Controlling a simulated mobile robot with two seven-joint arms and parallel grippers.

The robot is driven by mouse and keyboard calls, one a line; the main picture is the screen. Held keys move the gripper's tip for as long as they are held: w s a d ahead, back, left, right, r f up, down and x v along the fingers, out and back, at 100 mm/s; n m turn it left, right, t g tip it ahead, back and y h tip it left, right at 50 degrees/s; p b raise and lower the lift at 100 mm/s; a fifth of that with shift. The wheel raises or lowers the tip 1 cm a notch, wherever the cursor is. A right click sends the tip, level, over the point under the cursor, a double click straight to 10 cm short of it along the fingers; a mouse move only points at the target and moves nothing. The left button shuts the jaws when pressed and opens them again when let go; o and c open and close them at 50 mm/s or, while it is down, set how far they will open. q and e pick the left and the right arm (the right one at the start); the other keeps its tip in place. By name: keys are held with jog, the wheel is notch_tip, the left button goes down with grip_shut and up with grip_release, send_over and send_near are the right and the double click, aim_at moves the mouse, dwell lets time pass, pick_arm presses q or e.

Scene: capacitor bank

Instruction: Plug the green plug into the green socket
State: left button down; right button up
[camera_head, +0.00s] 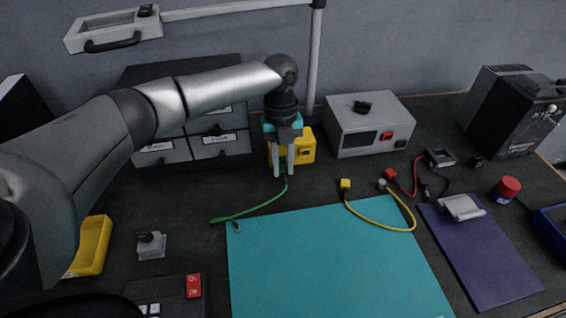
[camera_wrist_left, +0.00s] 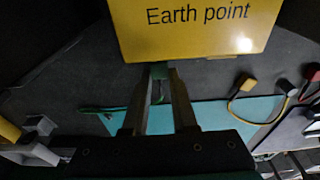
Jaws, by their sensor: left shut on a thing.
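My left gripper (camera_head: 283,174) points down in front of the yellow box (camera_head: 306,148). It is shut on the green plug (camera_wrist_left: 159,73), which shows between the fingertips in the left wrist view. From the plug a green cable (camera_head: 256,207) runs down onto the table and off to the left. In the left wrist view the yellow box (camera_wrist_left: 190,28) reads "Earth point", and the plug appears just below its edge. I cannot tell whether they touch. I cannot make out the green socket in either view. My right gripper is not in view.
A teal mat (camera_head: 330,262) lies in front of the gripper. A yellow cable (camera_head: 398,229) crosses its corner. A grey instrument box (camera_head: 352,127) stands right of the yellow box, and dark labelled drawers (camera_head: 222,150) stand left. A blue mat (camera_head: 480,255) lies at the right.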

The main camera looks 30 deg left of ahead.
pick_arm(q)
jog(key=shift+p, duration=0.45)
dwell(0.7)
jog(key=shift+p, duration=0.45)
jog(key=shift+w+a+b, duration=0.35)
jog(key=shift+w+b, duration=0.05)
jog(key=shift+w, duration=0.15)
jog(key=c, duration=0.6)
grip_release()
jog(key=r+p, duration=0.1)
jog(key=r, duration=0.4)
jog(key=w+a+r+p, duration=0.1)
jog(key=r+p, duration=0.1)
jog(key=r, duration=0.3)
jog(key=r+p, duration=0.1)
jog(key=r, duration=0.4)
jog(key=shift+w+a+p, duration=0.2)
jog(key=shift+w+p, duration=0.2)
